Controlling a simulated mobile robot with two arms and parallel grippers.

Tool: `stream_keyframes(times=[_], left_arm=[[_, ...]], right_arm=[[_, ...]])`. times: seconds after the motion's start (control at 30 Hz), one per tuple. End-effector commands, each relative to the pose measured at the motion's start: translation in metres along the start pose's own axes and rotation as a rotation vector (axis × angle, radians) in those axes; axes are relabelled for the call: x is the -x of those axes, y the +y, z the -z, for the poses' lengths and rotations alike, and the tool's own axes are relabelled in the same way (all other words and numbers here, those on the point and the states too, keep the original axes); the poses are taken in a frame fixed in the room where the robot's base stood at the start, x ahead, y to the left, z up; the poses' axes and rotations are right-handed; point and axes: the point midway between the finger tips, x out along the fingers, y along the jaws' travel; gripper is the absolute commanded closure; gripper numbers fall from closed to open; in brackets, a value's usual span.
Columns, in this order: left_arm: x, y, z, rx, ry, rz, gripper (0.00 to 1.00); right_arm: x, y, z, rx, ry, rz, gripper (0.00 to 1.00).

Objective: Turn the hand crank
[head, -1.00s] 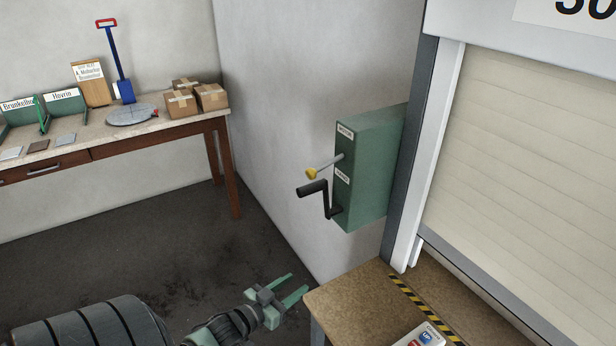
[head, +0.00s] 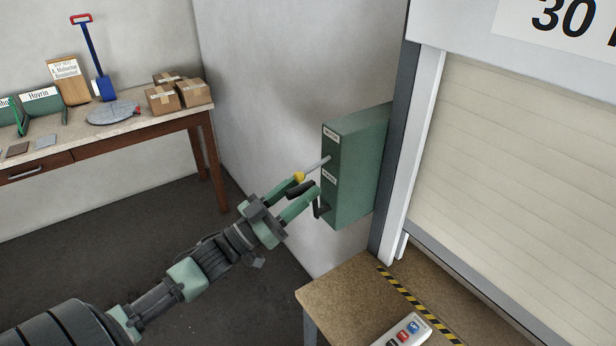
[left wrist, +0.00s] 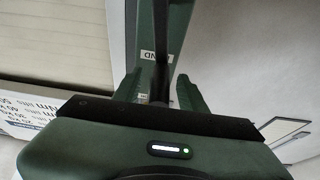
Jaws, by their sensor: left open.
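The hand crank (head: 317,208) has a black grip and a dark arm on the front of a green box (head: 358,175) fixed to the wall. My left gripper (head: 307,185) is open at the crank, with the black grip between its two fingers. In the left wrist view the dark crank (left wrist: 161,45) stands between the two green fingers (left wrist: 159,88). Contact with either finger cannot be told. A lever with a yellow knob (head: 299,177) sticks out of the box just above, close to the far finger. My right gripper is not in view.
A roller shutter (head: 520,170) stands to the right of the box. Below it is a brown table (head: 340,290) with a striped edge and a push-button pendant (head: 405,332). A workbench (head: 100,145) with cartons (head: 178,92) stands at the left. The floor between is clear.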

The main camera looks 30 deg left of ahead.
Motion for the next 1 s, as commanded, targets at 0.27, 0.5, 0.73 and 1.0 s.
stream_keyframes(times=[0.27, 0.5, 0.73, 1.0], left_arm=[[-0.023, -0.001, 0.0, 0.0, 0.0, 0.002, 0.58], [-0.023, 0.0, -0.001, 0.0, -0.002, 0.002, 0.58], [-0.023, 0.0, -0.001, 0.0, -0.002, 0.002, 1.0], [-0.023, 0.0, -0.001, 0.0, -0.002, 0.001, 1.0]], right_arm=[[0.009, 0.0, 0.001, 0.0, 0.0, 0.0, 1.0], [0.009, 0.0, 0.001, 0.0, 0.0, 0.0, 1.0], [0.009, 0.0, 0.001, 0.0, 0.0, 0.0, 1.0], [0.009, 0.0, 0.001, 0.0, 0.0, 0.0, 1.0]])
